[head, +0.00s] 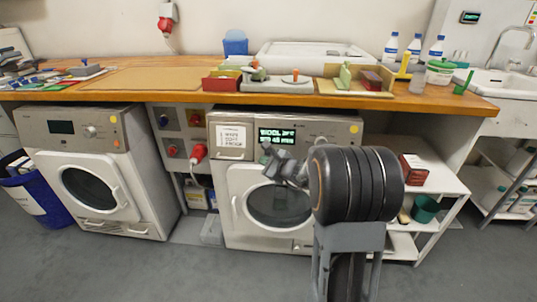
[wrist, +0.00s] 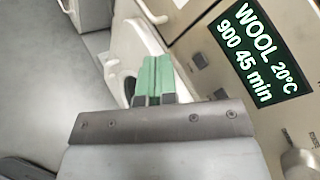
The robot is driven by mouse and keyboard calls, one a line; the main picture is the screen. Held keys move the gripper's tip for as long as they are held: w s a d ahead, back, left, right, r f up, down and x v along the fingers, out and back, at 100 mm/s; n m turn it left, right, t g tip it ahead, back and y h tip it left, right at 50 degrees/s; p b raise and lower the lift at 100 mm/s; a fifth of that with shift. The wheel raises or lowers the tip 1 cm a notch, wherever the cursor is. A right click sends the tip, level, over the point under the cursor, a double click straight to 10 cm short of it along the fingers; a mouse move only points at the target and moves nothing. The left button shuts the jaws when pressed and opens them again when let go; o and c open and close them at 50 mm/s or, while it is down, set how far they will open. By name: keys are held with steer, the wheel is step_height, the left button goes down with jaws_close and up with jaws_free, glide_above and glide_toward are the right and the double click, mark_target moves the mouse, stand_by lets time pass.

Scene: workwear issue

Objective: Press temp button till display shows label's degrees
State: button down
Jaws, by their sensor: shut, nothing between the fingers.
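The right-hand machine (head: 285,120) has a lit display (head: 277,136) on its front panel. In the wrist view the display (wrist: 259,54) reads WOOL 20°C, 900, 45 min. A white label (head: 231,136) with black print is on the panel left of the display; its degrees are too small to read surely. My gripper (head: 270,152) is in front of the panel, just below the display. In the wrist view its green fingertips (wrist: 152,78) are together and empty. Small buttons (wrist: 199,60) sit beside the display; I cannot tell which is temp.
A second machine (head: 90,170) stands left, its display dark. Between them is a panel with sockets and a red plug (head: 198,153). The wooden counter (head: 140,82) above holds trays and bottles. Open shelves (head: 430,180) stand right. The floor in front is clear.

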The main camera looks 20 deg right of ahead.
mark_target(267, 155)
steer(key=w+d+f, duration=0.2)
steer(key=w+d, duration=0.1)
steer(key=w, duration=0.2)
steer(key=shift+w+d, duration=0.15)
steer(key=shift+w, duration=0.25)
steer(key=shift+w+f, duration=0.1)
stand_by(1.9)
steer(key=shift+w+d+f, duration=0.1)
steer(key=shift+w+d, duration=0.1)
steer(key=shift+w, duration=0.2)
steer(key=shift+w+d+f, duration=0.1)
steer(key=shift+w+d, duration=0.1)
steer(key=shift+w, duration=0.05)
stand_by(0.7)
steer(key=shift+s+b, duration=0.1)
steer(key=shift+b, duration=0.2)
steer(key=shift+s+a+r+b, duration=0.3)
steer(key=shift+s+a, duration=0.1)
steer(key=shift+s, duration=0.15)
steer(key=shift+s+a+r+b, duration=0.25)
steer(key=shift+s+a, duration=0.15)
steer(key=shift+s, duration=0.3)
steer(key=shift+s+a+r+b, duration=0.2)
steer(key=shift+s+a, duration=0.15)
steer(key=shift+s, duration=0.3)
steer(key=shift+s+a+r+b, duration=0.25)
steer(key=shift+s+a, duration=0.15)
steer(key=shift+s, duration=0.3)
